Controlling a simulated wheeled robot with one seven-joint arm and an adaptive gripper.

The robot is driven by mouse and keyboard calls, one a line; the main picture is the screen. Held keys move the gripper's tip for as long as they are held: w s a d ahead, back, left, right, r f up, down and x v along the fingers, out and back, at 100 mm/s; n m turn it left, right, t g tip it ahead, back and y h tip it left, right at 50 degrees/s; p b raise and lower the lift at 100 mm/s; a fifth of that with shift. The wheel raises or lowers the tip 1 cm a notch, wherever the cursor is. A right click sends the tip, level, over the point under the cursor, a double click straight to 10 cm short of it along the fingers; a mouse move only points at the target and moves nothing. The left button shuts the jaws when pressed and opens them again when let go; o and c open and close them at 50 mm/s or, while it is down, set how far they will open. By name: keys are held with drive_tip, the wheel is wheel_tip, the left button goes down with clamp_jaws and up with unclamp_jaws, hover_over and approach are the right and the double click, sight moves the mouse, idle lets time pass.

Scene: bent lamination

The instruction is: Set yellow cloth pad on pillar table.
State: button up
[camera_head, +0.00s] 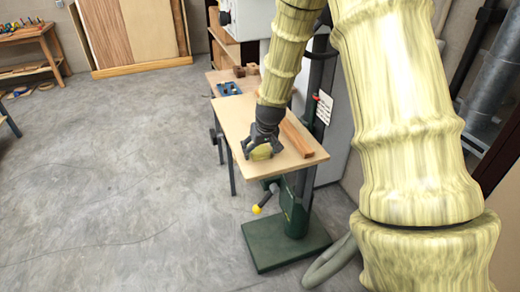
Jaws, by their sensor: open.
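The yellow cloth pad (263,153) shows as a small yellow patch on the light wooden top of the pillar table (295,160), near its front left edge. My gripper (259,149) points down directly over the pad, with its dark fingers at the pad's upper side. The fingers hide part of the pad. My gripper is open. Whether the fingers touch the pad is too small to tell.
A reddish wooden bar (297,139) lies on the tabletop right of my gripper. The table's green base (287,240) stands on the floor, with a yellow-knobbed lever (257,209) sticking out. A blue item (229,88) lies on a bench behind. The floor at left is clear.

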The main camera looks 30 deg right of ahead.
drive_tip(key=b+v, duration=0.2)
drive_tip(key=v, duration=1)
drive_tip(key=shift+b, duration=0.35)
drive_tip(key=shift+s+r, duration=0.1)
